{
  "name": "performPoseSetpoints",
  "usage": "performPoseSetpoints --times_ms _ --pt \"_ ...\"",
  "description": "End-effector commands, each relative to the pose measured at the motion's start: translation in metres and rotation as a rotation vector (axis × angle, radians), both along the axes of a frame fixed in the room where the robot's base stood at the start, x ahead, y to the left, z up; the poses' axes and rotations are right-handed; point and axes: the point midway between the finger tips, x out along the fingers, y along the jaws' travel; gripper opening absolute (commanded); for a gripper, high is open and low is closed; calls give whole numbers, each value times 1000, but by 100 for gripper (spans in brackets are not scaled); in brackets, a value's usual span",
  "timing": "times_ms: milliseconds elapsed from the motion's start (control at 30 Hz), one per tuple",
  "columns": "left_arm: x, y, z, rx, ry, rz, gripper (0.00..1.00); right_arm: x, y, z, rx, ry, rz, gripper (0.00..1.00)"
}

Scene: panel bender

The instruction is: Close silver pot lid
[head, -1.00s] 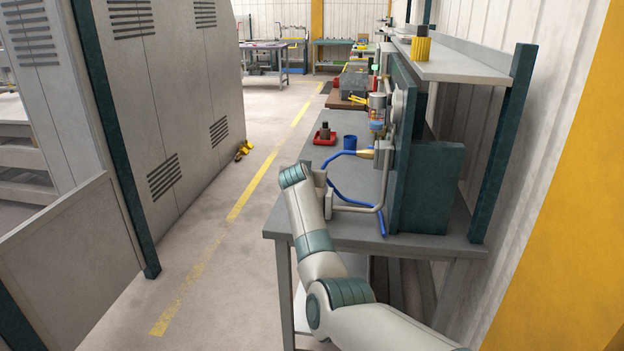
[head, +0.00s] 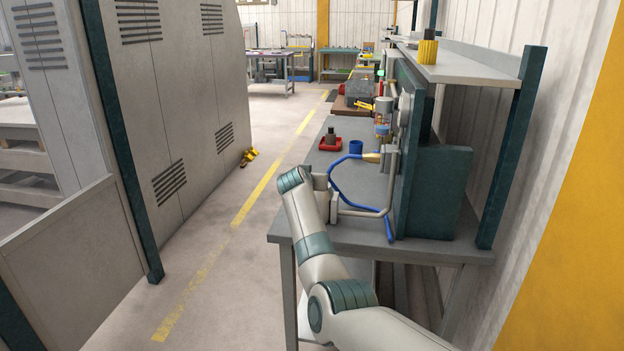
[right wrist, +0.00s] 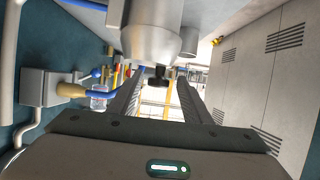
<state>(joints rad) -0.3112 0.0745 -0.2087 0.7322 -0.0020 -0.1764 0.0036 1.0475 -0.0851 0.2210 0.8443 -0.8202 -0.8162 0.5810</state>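I cannot make out a silver pot or its lid for certain in either view. In the head view my right arm reaches in from the lower right over the front left corner of the workbench (head: 300,230); its fingers cannot be made out there. In the right wrist view my right gripper (right wrist: 158,92) has its two dark fingers well apart. A large light grey rounded body with a small black knob-like part (right wrist: 158,78) shows at the top, in line with the gap; I cannot tell what it is or whether it is near. My left gripper is not in view.
A teal panel (head: 435,200) and a shelf (head: 460,68) stand right. A grey cabinet (head: 185,110) stands left, with open floor between.

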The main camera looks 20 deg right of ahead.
Motion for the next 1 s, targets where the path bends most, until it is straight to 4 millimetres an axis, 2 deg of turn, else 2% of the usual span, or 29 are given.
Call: performPoseSetpoints --times_ms 467,667,1000 --pt "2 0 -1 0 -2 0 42 -5 4 3 0 -1 0 44" --pt "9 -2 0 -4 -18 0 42 -17 12 8 2 -3 0 44" --pt "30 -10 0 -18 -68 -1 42 -50 32 23 3 -3 0 44"
